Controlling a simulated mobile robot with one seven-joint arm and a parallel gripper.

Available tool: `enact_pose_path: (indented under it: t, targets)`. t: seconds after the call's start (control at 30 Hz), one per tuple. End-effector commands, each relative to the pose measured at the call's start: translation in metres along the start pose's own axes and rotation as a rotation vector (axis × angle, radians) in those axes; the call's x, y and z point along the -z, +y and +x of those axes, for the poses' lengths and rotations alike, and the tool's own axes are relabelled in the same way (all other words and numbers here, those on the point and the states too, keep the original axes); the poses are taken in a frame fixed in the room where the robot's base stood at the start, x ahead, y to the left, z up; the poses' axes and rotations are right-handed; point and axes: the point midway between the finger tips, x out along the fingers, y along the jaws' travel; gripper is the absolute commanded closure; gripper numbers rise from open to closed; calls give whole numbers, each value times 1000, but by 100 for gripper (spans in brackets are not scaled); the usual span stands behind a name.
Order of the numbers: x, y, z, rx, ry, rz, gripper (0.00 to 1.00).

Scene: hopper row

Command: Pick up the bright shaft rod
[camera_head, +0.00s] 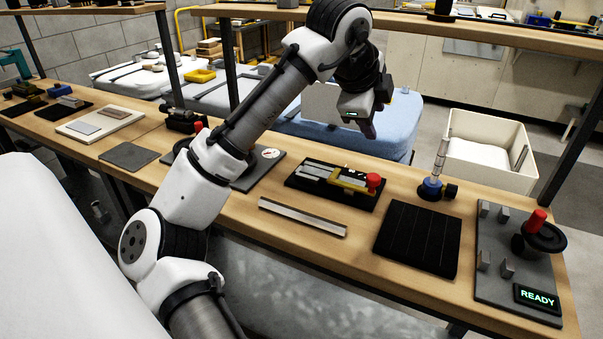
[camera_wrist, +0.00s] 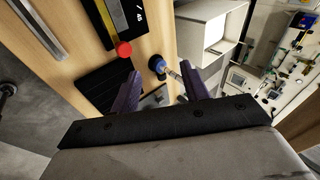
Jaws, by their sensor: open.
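The bright shaft rod (camera_head: 441,154) stands nearly upright, its foot in a blue holder (camera_head: 431,187) on the bench. In the wrist view the rod (camera_wrist: 174,74) and blue holder (camera_wrist: 157,65) appear between my fingers, but well beyond them. My gripper (camera_head: 369,129) is raised above the bench, to the left of the rod in the head view, pointing downward. In the wrist view my gripper (camera_wrist: 159,70) has its two purple fingers spread apart with nothing held. The gripper does not touch the rod.
A black ribbed mat (camera_head: 418,238), a metal rail (camera_head: 302,217) and a red-knobbed fixture (camera_head: 341,184) lie nearby. A grey plate (camera_head: 515,275) with posts and a READY display is at right. A white bin (camera_head: 487,150) stands behind the rod. An overhead shelf (camera_head: 480,30) crosses the back.

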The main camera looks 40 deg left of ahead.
Motion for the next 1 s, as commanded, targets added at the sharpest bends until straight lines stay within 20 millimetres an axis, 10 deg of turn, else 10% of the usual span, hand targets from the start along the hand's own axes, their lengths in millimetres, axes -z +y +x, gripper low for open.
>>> enact_pose_path:
  t: [0.1,0.3,1.0]
  targets:
    - [-53,52,-5,-315,-122,15,55]
    - [-91,98,-24,-585,-166,9,55]
    - [-110,154,46,-615,-166,9,55]
